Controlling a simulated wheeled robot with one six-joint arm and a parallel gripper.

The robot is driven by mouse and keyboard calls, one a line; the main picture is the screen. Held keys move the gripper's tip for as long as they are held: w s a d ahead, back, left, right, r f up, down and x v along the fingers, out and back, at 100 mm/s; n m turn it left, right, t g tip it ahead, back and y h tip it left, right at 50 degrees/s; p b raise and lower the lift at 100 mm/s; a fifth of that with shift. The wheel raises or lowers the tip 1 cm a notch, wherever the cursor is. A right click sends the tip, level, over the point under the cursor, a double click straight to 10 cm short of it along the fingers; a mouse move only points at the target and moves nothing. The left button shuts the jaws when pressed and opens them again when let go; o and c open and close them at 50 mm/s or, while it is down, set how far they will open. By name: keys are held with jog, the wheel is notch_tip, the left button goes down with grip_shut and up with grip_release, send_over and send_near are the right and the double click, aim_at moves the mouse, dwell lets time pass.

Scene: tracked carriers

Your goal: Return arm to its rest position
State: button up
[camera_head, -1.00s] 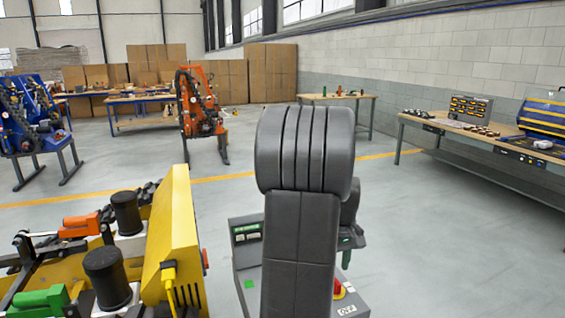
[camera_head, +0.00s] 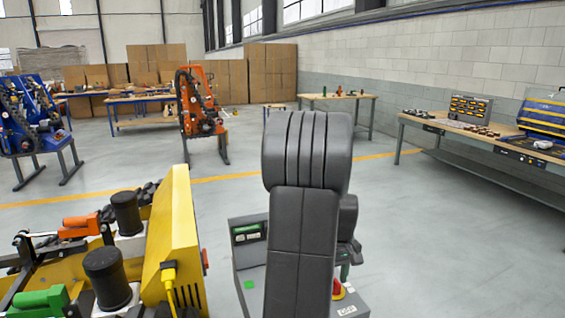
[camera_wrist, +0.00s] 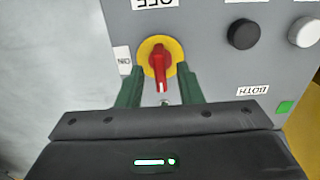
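My arm stands upright in the middle of the head view and hides much of a grey control box (camera_head: 245,245). The box's face also shows in the wrist view (camera_wrist: 215,65). There, a red rotary switch (camera_wrist: 158,62) on a yellow round plate sits between labels reading OFF and ON, upside down in the picture. My gripper (camera_wrist: 158,70) has two dark green fingers, spread apart, one on each side of the switch. The gap between them looks empty apart from the switch behind; I cannot tell whether they touch the panel.
A yellow machine (camera_head: 175,245) with black cylinders stands close on the left. The panel also has black (camera_wrist: 243,34) and white (camera_wrist: 304,32) buttons. A workbench (camera_head: 470,135) lines the right wall. The floor between is clear.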

notch_tip(320, 180, down, 2)
jog(key=shift+s, duration=0.1)
jog(key=shift+r+m, duration=0.2)
jog(key=shift+m, duration=1)
jog(key=m, duration=0.3)
jog(key=shift+m, duration=2.3)
jog(key=shift+a+r+p, duration=0.1)
jog(key=shift+p, duration=0.2)
